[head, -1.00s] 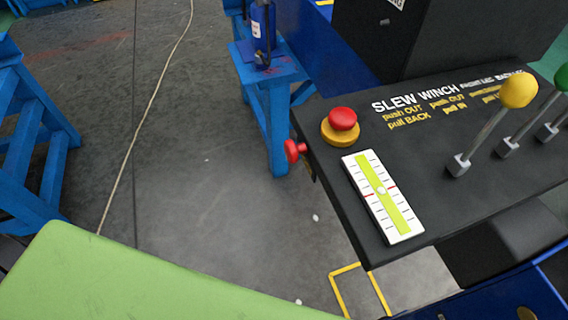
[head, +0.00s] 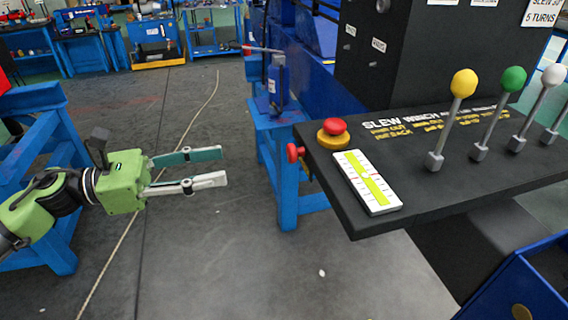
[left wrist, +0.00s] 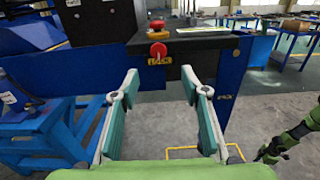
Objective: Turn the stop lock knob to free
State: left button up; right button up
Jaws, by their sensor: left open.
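The stop lock knob (head: 294,152) is a red knob on the left side face of the black control panel (head: 420,205). In the left wrist view the knob (left wrist: 158,50) is ahead, above a yellow label reading LOCK (left wrist: 159,61). My left gripper (head: 223,166) is open and empty, left of the knob and apart from it, fingers pointing toward the panel. In the left wrist view its fingers (left wrist: 160,74) spread below the knob. Part of a green and black arm, seemingly my right one, shows at the right edge there; its gripper is too small to judge.
A red mushroom button on a yellow base (head: 333,131) sits on the panel near the knob. A white and green level scale (head: 367,182) and several levers stand farther right. A blue stand (head: 285,170) with a blue bottle is behind. Floor between gripper and panel is clear.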

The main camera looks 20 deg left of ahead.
pick_arm(q)
send_near(288, 152)
jog(key=x, duration=0.4)
jog(key=shift+x, duration=1.15)
jog(key=shift+w+d+r+p, duration=0.25)
jog(key=shift+w+d+p, duration=0.1)
jog(key=shift+d+p, duration=0.15)
jog(key=shift+w+d+f+p, duration=0.2)
jog(key=shift+w+d+p, duration=0.25)
jog(key=shift+d, duration=0.25)
jog(key=c, duration=1.1)
